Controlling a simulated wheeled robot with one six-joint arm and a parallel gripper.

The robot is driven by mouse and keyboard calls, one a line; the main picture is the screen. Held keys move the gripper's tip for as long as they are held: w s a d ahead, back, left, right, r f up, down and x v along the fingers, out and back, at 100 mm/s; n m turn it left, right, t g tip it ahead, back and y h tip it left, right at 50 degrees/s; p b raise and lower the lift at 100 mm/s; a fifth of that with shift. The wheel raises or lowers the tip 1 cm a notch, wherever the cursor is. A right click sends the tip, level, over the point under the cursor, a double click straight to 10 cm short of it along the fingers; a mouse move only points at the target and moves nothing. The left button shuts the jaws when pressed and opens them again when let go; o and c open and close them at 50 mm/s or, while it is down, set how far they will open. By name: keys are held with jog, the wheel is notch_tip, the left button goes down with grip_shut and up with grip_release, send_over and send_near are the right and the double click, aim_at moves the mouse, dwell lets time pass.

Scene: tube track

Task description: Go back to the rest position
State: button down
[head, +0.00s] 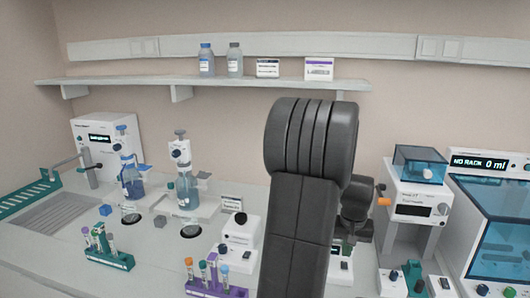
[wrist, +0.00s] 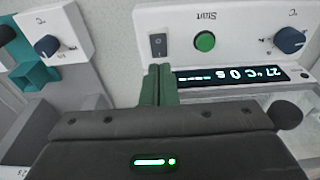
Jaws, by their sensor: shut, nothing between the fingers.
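My gripper (wrist: 158,85) shows in the wrist view as two green fingers pressed together, with nothing between them. The fingers reach up in front of a white device (wrist: 230,22) with a green Start button (wrist: 204,41), a black rocker switch and a lit display (wrist: 240,75). I cannot tell whether the fingertips touch the device. In the head view my dark arm rises through the middle right of the picture, and its far end is bent down over the bench. The fingers are mostly hidden there.
In the head view, a green tube rack (head: 110,258) and a purple tube rack (head: 217,290) stand on the bench. Two bottle dispensers (head: 130,178) (head: 186,182) stand behind them. A blue-windowed machine (head: 500,240) is at the right. A shelf (head: 220,81) runs along the wall.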

jog(key=shift+f+b, duration=0.7)
jog(key=shift+f, duration=0.7)
jog(key=shift+r, duration=0.1)
